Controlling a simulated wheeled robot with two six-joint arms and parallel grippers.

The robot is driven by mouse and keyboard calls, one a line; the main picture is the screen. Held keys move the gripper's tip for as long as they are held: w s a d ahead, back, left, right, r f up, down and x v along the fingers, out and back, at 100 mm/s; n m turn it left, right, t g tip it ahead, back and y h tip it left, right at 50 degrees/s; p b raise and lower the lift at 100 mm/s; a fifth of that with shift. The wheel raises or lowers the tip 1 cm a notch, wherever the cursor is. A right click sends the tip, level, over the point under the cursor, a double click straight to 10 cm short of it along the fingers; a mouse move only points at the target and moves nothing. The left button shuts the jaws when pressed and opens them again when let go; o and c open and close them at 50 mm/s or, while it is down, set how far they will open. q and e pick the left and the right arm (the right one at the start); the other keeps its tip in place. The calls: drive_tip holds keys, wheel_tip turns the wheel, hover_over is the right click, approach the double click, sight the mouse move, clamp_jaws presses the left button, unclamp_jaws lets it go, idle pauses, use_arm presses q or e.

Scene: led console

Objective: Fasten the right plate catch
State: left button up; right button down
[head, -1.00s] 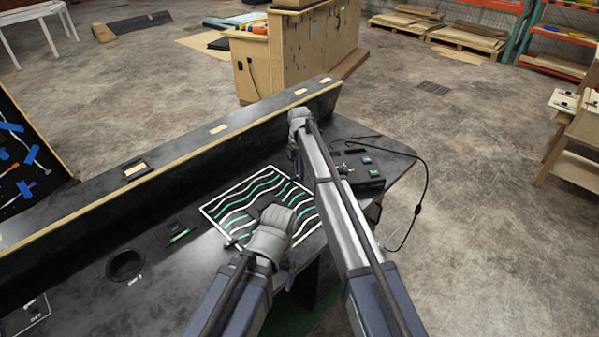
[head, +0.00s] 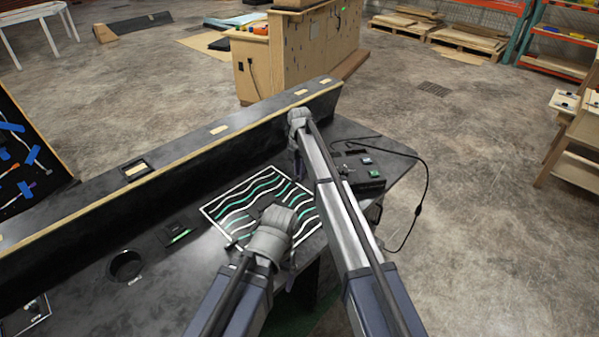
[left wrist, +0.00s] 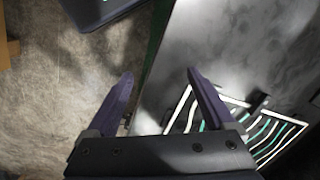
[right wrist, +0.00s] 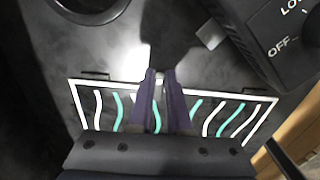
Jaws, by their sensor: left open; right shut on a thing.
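The plate, a black panel with a white border and white and green wavy lines, lies on the console in the head view (head: 225,203). In the right wrist view (right wrist: 85,110), small dark catches sit along its upper edge, the left catch (right wrist: 95,75) and the right catch (right wrist: 258,91). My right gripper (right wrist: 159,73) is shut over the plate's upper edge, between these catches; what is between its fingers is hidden. My left gripper (left wrist: 160,75) is open and empty above the console's edge, with the plate (left wrist: 262,140) to its lower right.
A round hole (head: 126,265) is left of the plate. A raised ledge (head: 190,150) runs behind the plate. A box marked OFF (right wrist: 262,40) shows in the right wrist view.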

drive_tip(key=c, duration=0.9)
unclamp_jaws()
drive_tip(key=shift+o, duration=0.2)
wheel_tip(320, 180, up, 8)
drive_tip(key=p, duration=0.8)
use_arm(q)
wheel_tip(320, 180, up, 8)
use_arm(e)
drive_tip(key=shift+f, duration=0.1)
use_arm(q)
drive_tip(key=shift+f, duration=0.1)
